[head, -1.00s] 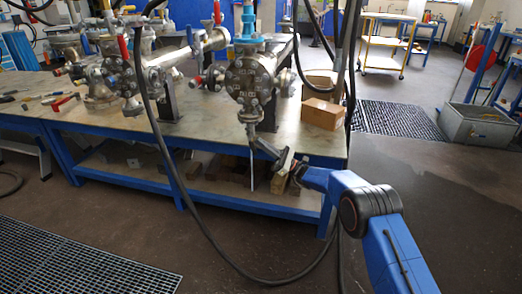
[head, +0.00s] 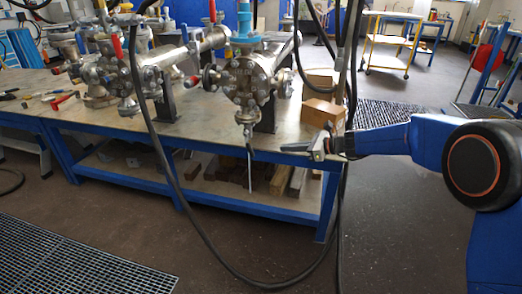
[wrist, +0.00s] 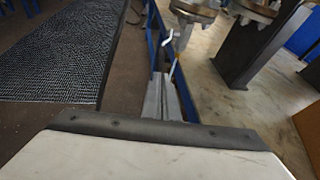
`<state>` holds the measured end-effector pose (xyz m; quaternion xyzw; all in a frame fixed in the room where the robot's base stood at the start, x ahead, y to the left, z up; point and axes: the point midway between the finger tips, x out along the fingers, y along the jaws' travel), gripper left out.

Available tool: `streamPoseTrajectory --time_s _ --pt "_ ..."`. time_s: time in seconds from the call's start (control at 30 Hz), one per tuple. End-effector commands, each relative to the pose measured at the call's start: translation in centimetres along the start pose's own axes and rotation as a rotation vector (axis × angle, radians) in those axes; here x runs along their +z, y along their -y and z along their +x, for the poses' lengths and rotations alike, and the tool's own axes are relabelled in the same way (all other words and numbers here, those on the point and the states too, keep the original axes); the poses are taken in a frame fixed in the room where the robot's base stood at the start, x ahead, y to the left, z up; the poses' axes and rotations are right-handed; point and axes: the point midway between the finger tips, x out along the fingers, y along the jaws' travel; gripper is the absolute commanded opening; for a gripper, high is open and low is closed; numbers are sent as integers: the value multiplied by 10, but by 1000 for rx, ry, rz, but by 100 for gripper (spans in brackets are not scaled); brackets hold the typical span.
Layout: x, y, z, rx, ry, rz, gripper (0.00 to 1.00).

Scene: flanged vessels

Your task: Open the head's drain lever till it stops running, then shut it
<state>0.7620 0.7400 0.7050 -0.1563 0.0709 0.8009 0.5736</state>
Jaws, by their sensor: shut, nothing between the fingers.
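The flanged vessel head (head: 246,80) stands at the table's front edge with its drain (head: 247,116) pointing down. A small pale lever (wrist: 168,38) shows beside the drain in the wrist view; its exact angle is hard to tell. A thin pale line (head: 250,172) drops straight below the drain past the table edge, looking like a running stream, though I cannot be sure. My gripper (head: 287,147) is shut and empty, to the right of the drain and apart from it, pointing left. Its closed fingers (wrist: 168,98) show in the wrist view.
A cardboard box (head: 321,113) sits on the blue-framed table (head: 200,133) behind my gripper. A black hose (head: 160,135) loops down in front of the table. Wood blocks (head: 281,180) lie on the lower shelf.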

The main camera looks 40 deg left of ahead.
Motion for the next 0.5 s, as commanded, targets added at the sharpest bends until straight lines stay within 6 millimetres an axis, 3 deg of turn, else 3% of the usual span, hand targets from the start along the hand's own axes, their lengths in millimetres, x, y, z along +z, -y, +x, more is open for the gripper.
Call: streamPoseTrajectory --time_s 0.23,0.5 --pt "-2 -2 4 -8 -22 -1 0" --pt "-4 -2 47 -6 -21 -1 0"
